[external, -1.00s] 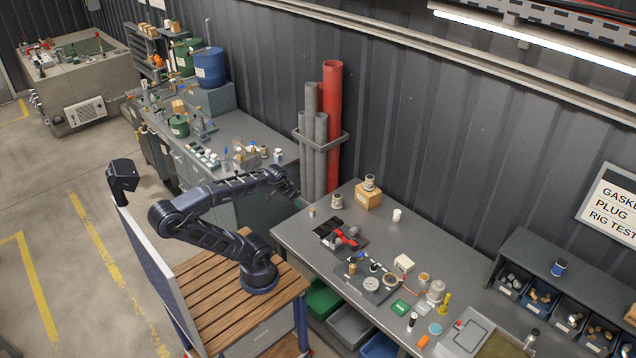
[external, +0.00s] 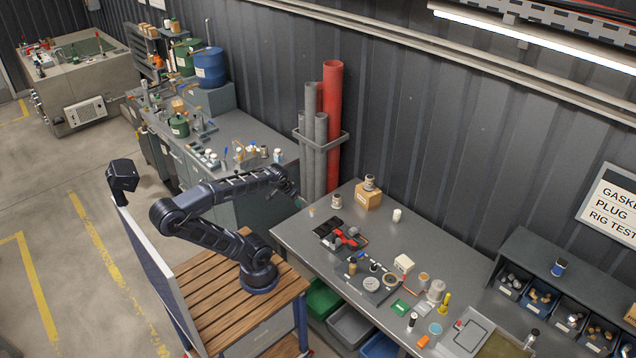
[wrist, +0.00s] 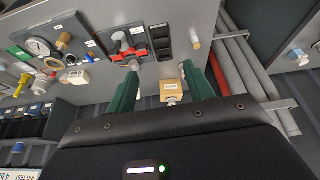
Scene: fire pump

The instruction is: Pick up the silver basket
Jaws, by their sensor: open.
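A small silver-grey cylinder (external: 370,181) stands on top of a cardboard box (external: 368,197) at the back of the workbench. A similar cylinder (external: 337,201) stands on the bench to its left. Either could be the silver basket; they are too small to tell. My gripper (external: 300,203) is near the bench's left end, apart from both. In the wrist view my gripper (wrist: 162,72) has its two green fingers spread, with nothing held. The labelled box (wrist: 171,86) shows between the fingers, farther off.
The workbench (external: 300,235) carries a black tray with red parts (external: 345,238), a white cup (external: 397,215), gauges and fittings. Grey and red pipes (external: 331,125) stand in a rack behind its left end.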

